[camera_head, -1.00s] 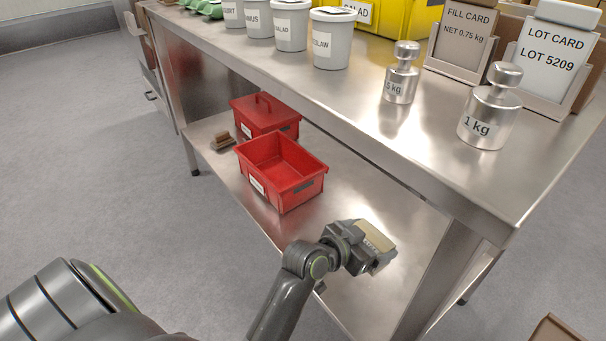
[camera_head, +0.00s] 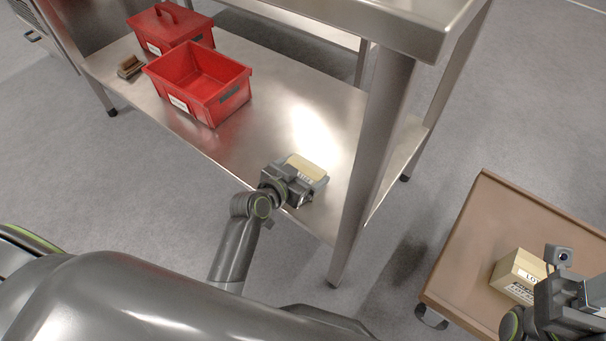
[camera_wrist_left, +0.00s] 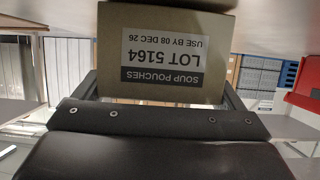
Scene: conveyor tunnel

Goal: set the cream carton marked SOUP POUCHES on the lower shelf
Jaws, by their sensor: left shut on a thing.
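The cream carton (camera_head: 306,167) is between the jaws of my left gripper (camera_head: 300,179), which is shut on it. It is over the front part of the lower shelf (camera_head: 262,137), near the right-hand leg. I cannot tell whether its underside touches the shelf. In the left wrist view the carton (camera_wrist_left: 165,25) shows its SOUP POUCHES, LOT 5164 label upside down. My right gripper (camera_head: 548,290) is at the lower right beside another cream carton (camera_head: 521,276); its fingers are not clear.
An open red bin (camera_head: 203,84) and a lidded red box (camera_head: 170,31) stand on the shelf's left part, with a brown block (camera_head: 130,67) nearby. A table leg (camera_head: 375,145) rises close right of my left gripper. A brown trolley (camera_head: 480,215) stands at right.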

